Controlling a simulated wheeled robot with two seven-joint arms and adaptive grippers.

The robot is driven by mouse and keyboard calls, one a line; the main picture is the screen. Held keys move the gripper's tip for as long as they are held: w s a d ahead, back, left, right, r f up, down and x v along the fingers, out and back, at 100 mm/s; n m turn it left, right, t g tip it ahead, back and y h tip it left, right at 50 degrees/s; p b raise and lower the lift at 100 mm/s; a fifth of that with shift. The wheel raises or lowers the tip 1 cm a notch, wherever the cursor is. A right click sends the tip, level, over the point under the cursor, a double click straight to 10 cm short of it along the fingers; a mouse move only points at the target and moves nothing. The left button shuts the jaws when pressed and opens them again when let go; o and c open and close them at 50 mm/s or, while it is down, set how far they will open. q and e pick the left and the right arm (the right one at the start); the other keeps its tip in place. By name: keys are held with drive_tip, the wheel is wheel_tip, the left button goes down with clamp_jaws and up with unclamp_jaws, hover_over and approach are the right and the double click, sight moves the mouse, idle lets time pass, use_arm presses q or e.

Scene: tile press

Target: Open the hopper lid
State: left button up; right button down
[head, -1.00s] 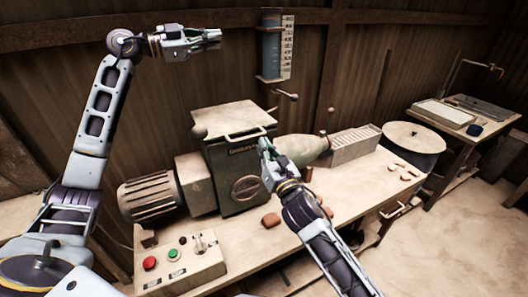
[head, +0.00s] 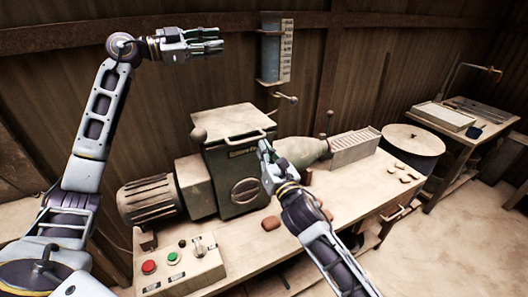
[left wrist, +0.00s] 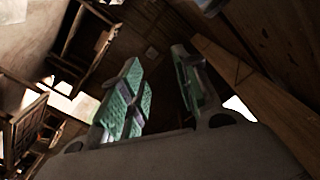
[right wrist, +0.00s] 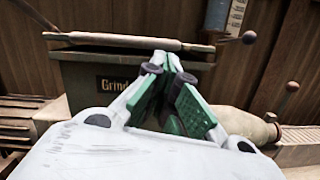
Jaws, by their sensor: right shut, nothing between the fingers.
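The hopper is a dark green box (head: 228,178) on the bench, with a pale, dusty lid (head: 225,120) lying flat and closed on top. A thin bar handle (head: 248,136) runs along the lid's front edge. In the right wrist view the lid's edge (right wrist: 90,43) and the box front (right wrist: 80,78) show behind my fingers. My right gripper (head: 263,145) is shut and empty, by the hopper's right front side below the lid; contact cannot be told. It also shows in the right wrist view (right wrist: 172,65). My left gripper (head: 218,40) is open and empty, raised high at the left; its parted fingers show in the left wrist view (left wrist: 160,85).
A motor (head: 150,200) stands left of the hopper and a tapered barrel (head: 302,150) right of it. A control box (head: 180,265) with buttons sits at the bench's front left. A gauge tube (head: 271,52) hangs on the wall behind. The air above the lid is clear.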

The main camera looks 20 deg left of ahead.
use_arm(q)
drive_tip(key=v, duration=1.1)
drive_tip(key=shift+s+a, duration=0.3)
idle(0.3)
idle(0.4)
